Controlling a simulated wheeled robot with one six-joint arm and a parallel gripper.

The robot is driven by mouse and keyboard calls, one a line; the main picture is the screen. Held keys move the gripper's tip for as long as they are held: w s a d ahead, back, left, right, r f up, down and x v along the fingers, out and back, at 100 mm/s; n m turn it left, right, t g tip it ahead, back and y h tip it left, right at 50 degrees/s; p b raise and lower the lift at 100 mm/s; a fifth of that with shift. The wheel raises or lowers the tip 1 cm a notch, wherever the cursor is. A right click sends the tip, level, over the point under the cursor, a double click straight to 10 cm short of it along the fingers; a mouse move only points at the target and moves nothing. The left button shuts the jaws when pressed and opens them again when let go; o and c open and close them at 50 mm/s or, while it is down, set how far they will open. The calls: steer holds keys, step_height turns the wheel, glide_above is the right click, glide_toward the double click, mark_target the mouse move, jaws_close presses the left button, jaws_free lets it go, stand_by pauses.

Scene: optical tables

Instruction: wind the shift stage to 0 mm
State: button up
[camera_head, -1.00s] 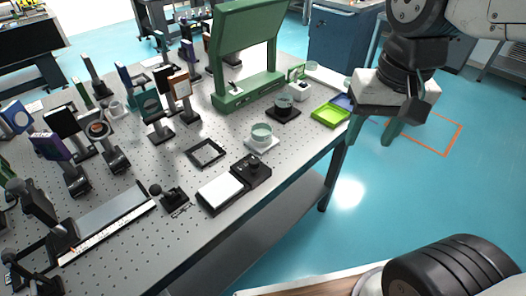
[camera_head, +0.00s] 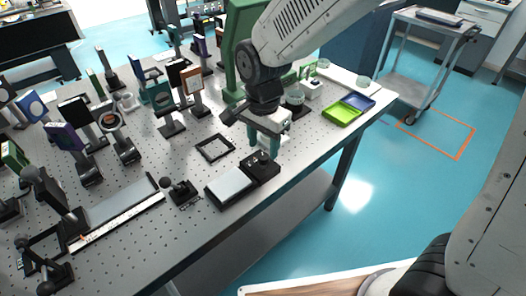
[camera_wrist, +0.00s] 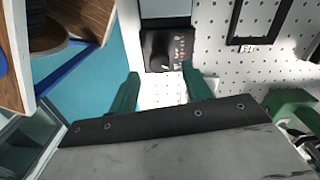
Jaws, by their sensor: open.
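A long low grey stage (camera_head: 122,203) lies at the table's front left, with a white scale strip (camera_head: 120,222) along its near side. A small red mark shows near the strip's left end; its reading is too small to tell. A small black piece with a ball knob (camera_head: 166,182) stands just past the stage's right end. My gripper (camera_head: 265,145) is open, pointing down with green fingers, over the table behind the black knobbed device (camera_head: 262,166). In the wrist view the open fingers (camera_wrist: 162,88) are just short of that device's knob (camera_wrist: 158,46). The stage is not in the wrist view.
A flat pale plate (camera_head: 230,183) adjoins the knobbed device. A black square frame (camera_head: 215,148) lies behind it. Several post-mounted optics crowd the left and back. A green tray (camera_head: 341,113) lies to the right. Bare perforated tabletop shows between frame and stage.

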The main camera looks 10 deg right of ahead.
mark_target(264, 156)
steer(key=shift+f, duration=1.65)
steer(key=c, duration=1)
steer(key=shift+n, duration=0.4)
